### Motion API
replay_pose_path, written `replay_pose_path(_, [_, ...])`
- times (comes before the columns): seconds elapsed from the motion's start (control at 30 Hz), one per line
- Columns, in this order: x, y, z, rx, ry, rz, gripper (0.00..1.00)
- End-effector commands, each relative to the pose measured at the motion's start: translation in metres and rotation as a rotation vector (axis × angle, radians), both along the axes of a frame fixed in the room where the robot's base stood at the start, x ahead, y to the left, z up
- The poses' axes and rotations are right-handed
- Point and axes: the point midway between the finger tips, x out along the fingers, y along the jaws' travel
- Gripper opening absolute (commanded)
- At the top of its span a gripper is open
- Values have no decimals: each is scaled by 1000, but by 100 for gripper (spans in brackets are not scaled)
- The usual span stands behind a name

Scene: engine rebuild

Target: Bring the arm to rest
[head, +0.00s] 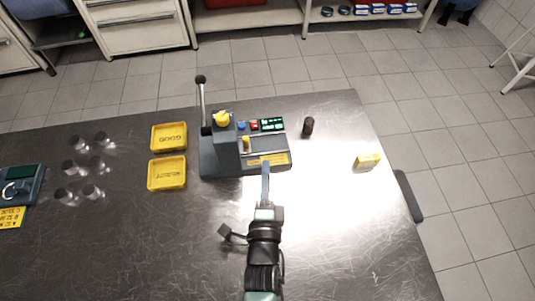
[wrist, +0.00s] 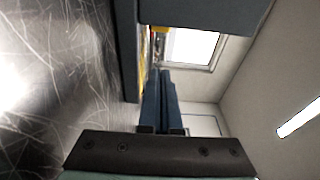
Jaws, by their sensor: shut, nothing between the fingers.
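My arm reaches up from the bottom of the head view over the metal table. My gripper (head: 266,172) points at the front of the grey bench device, its fingers close together with nothing seen between them. In the wrist view the two dark blue fingers (wrist: 164,78) lie side by side, shut and empty. The bench device (head: 222,168) has a tall lever, a yellow knob, coloured buttons and a lit display. In the head view the fingertips overlap its front edge; I cannot tell whether they touch it.
Two yellow trays (head: 153,149) (head: 151,185) stand left of the device. Several clear cylinders (head: 69,167) and a gauge (head: 36,176) are farther left. A dark cylinder (head: 308,126) and a yellow-labelled block (head: 366,162) stand right. The table's right front (head: 365,240) is clear.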

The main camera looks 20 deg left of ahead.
Motion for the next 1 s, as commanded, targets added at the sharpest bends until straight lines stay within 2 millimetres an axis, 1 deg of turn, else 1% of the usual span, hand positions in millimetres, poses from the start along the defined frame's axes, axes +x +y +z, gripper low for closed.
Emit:
replay_pose_path(0.03, [-7, -3, -2, -1, 2, -1, 0])
replay_pose_path(0.1, [-12, -6, -1, 0, 1, -1, 0])
replay_pose_path(0.3, [-19, -9, 0, 0, -1, -1, 0])
replay_pose_path(0.47, [-18, -9, 0, 0, -1, -2, 0])
replay_pose_path(0.53, [-16, -9, 3, -3, -7, -4, 0])
replay_pose_path(0.57, [-14, -8, 7, -7, -15, -7, 0])
replay_pose_path(0.63, [-3, -8, 21, -29, -47, -22, 0])
replay_pose_path(0.67, [4, -8, 32, -42, -69, -32, 0])
replay_pose_path(0.77, [34, -10, 83, -122, -172, -85, 0])
replay_pose_path(0.8, [48, -13, 109, -166, -222, -114, 0])
replay_pose_path(0.87, [66, -18, 152, -236, -297, -162, 0])
replay_pose_path(0.9, [75, -23, 181, -286, -347, -197, 0])
replay_pose_path(0.97, [87, -33, 225, -363, -417, -251, 0])
replay_pose_path(1.0, [92, -40, 255, -415, -462, -288, 0])
